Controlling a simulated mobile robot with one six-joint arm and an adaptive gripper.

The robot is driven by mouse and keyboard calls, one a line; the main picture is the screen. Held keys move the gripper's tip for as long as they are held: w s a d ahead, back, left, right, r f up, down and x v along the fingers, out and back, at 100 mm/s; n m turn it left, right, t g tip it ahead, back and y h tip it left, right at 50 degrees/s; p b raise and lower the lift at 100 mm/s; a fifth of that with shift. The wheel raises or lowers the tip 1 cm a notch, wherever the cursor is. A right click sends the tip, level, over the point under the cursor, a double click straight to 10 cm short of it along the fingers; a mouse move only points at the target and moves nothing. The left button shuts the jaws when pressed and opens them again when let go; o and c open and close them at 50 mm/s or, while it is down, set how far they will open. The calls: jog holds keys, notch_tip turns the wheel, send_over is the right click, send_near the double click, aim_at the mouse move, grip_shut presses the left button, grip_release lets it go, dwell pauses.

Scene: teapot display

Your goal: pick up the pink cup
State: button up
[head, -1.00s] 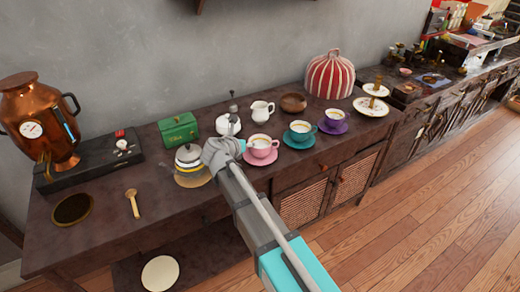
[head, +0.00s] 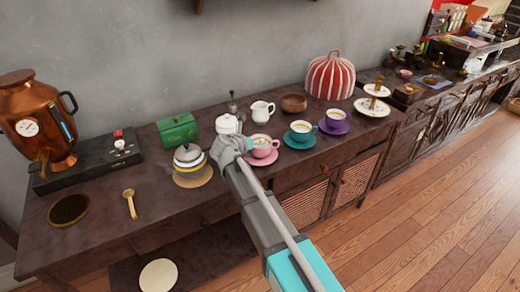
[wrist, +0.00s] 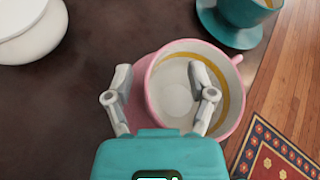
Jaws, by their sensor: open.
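The pink cup (head: 262,148) stands upright on a pink saucer (head: 266,161) near the front edge of the wooden counter. It also shows in the wrist view (wrist: 153,104), pale inside with a yellow band near the rim. My gripper (wrist: 164,82) is open, and its fingers straddle the cup's left wall as seen from above: one finger is over the saucer outside the cup, the other over the cup's opening. I cannot tell how low the fingertips are. In the head view my gripper (head: 238,143) is at the cup's left and partly hides the saucer.
A teal cup (head: 301,131) on its saucer stands right of the pink cup, with a purple cup (head: 335,118) beyond. A white lidded pot (head: 228,124) is behind my gripper. A glass teapot (head: 189,158) is to the left. A patterned rug (wrist: 276,150) lies on the floor below.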

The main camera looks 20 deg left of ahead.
grip_shut()
jog(key=shift+r, duration=0.15)
dwell(0.5)
notch_tip(320, 180, up, 2)
jog(key=shift+p, duration=1.2)
jog(key=s+d+r+p, duration=0.2)
jog(key=s+r+p, duration=0.8)
jog(key=s, duration=0.3)
jog(key=shift+s+d+r+p, duration=0.25)
jog(key=shift+s+r+p, duration=0.1)
jog(key=shift+s, duration=0.05)
